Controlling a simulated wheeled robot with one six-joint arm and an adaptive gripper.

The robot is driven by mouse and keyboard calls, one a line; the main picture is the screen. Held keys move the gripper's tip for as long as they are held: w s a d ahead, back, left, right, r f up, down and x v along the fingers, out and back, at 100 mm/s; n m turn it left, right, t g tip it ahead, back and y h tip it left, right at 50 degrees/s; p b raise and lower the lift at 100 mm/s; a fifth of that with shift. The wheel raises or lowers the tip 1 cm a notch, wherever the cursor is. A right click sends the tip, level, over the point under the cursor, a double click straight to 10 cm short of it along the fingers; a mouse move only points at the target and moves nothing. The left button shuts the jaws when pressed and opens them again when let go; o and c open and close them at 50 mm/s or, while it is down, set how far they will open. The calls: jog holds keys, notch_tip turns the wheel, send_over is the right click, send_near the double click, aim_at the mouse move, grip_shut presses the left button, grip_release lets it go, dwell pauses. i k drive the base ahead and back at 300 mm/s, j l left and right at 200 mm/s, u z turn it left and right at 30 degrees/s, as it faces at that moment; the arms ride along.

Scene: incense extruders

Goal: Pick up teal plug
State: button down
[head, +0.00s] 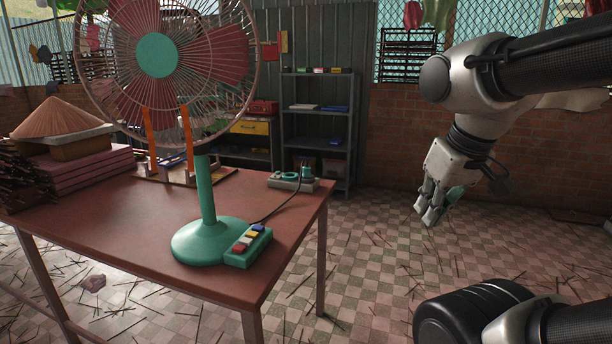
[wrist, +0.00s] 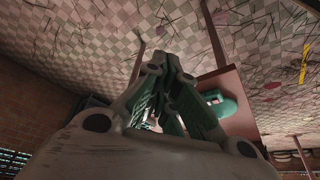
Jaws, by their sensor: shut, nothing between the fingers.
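The teal plug (head: 304,170) stands at the right end of a pale power strip (head: 281,183) near the table's far right corner. A dark cord runs from the strip toward the fan. My gripper (head: 428,217) hangs over the floor, right of the table and well apart from the plug. Its fingers are shut and empty, with teal pads on their inner sides. The wrist view shows the fingers (wrist: 170,62) close up, pointing toward the floor. I cannot make out the plug in the wrist view.
A teal fan (head: 208,238) with buttons stands on the red-brown table (head: 285,233). Pink slabs (head: 95,175) and a cone-shaped heap (head: 62,118) are at the left. A grey shelf (head: 318,130) stands behind. The floor right of the table holds scattered sticks.

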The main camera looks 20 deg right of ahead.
aim_at(307, 170)
jog(key=i+l+u, duration=0.25)
jog(key=i+l, duration=0.2)
jog(key=i+l+u, duration=0.15)
jog(key=l, duration=0.25)
jog(key=i+l+u, duration=0.25)
jog(key=i+l, duration=0.15)
jog(key=l, duration=0.25)
jog(key=i+l+u, duration=0.15)
jog(key=l, duration=0.25)
jog(key=i+l+u, duration=0.1)
jog(key=l, duration=0.25)
jog(key=i+l+u, duration=0.15)
jog(key=l, duration=0.25)
